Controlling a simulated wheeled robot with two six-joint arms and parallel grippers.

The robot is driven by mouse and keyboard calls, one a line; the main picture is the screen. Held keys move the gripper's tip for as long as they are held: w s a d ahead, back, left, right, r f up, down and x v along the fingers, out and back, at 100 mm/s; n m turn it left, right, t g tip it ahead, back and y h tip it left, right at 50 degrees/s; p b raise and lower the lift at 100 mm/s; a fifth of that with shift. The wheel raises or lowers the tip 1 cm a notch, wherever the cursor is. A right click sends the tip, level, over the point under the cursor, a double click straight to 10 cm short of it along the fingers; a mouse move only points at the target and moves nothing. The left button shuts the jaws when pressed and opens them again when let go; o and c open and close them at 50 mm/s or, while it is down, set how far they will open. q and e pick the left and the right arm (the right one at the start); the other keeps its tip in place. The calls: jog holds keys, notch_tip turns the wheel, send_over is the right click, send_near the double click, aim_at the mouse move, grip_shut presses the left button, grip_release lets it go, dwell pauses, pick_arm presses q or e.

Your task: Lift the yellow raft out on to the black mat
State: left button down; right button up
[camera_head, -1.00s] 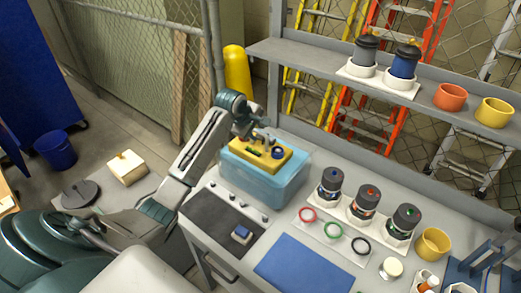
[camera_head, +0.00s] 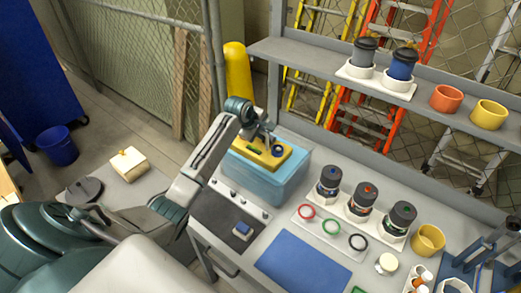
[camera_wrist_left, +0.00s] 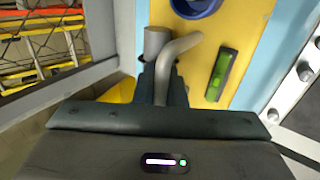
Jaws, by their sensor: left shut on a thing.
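The yellow raft (camera_head: 271,163) sits at the top of the light blue tank (camera_head: 268,188) on the bench. It carries a green level vial and a blue ring, which also show on the raft (camera_wrist_left: 254,28) in the left wrist view. My left gripper (camera_head: 264,136) is over the raft, shut on it at a grey bent handle (camera_wrist_left: 180,50). The fingertips are partly hidden, and I cannot tell how far the raft is clear of the water. The black mat (camera_head: 222,212) lies in front of the tank, with a small blue-and-white block (camera_head: 242,230) on it. My right gripper is not in view.
A row of small knobs (camera_head: 234,193) stands between tank and mat. A blue mat (camera_head: 303,262), coloured rings and dark-lidded jars (camera_head: 362,198) lie to the right. A shelf (camera_head: 330,68) runs behind the tank. Most of the black mat is clear.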

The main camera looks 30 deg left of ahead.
pick_arm(q)
notch_tip(320, 180, up, 7)
jog(key=b, duration=0.4)
notch_tip(320, 180, up, 8)
jog(key=p, duration=0.4)
send_over(261, 143)
notch_tip(261, 143, up, 4)
jog(key=shift+r, duration=0.1)
dwell(0.8)
jog(key=shift+s, duration=0.1)
dwell(1.1)
